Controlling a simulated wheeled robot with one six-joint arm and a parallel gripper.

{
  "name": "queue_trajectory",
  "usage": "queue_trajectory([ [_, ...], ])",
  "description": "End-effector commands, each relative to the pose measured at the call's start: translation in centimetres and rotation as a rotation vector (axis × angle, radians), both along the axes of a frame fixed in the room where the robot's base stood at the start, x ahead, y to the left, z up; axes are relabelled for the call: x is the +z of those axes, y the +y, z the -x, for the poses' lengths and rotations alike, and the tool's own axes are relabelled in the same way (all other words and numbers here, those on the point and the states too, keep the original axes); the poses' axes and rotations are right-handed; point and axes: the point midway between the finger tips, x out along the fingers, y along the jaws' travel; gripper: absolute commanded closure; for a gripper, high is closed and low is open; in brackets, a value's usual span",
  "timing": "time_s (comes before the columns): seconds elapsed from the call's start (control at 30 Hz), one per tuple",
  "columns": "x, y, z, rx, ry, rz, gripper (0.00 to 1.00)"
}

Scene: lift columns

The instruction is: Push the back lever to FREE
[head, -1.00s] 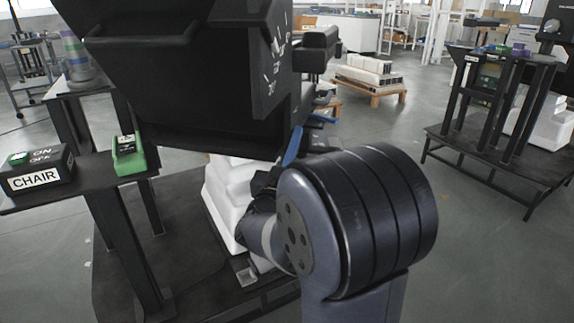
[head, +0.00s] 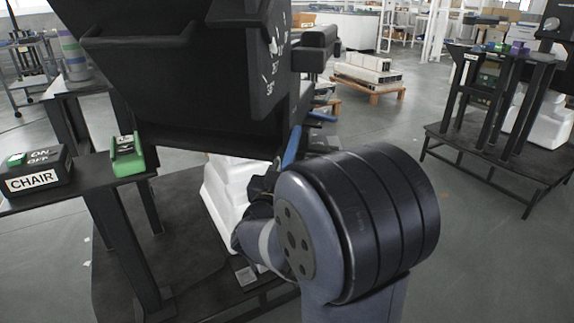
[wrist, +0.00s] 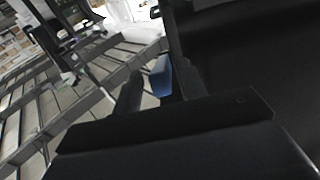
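A blue lever (head: 292,147) slants below the right side of the black chair's underside (head: 200,110). Part of a second blue piece (head: 322,116) shows just right of it; I cannot tell which one is the back lever. No FREE label is readable. In the wrist view, a dark finger of my gripper (wrist: 150,88) stands beside a blue piece (wrist: 161,77).
A black CHAIR box (head: 35,175) with ON/OFF markings and a green block (head: 127,157) sit on a dark side shelf at left. White blocks (head: 228,188) stand under the chair. A pale angle scale (head: 272,65) is on its side.

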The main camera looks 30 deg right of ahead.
Motion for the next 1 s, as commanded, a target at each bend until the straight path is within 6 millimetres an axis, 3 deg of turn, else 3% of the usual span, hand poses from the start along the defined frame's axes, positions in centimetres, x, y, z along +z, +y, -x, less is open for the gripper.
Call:
queue_trajectory([
  [0.2,-0.3,3.2,3.2,0.005,0.002,0.001,0.6],
  [0.43,-0.8,5.4,5.7,0.003,0.002,0.0,0.6],
  [1.0,-1.1,6.1,6.6,0.0,0.001,0.0,0.6],
])
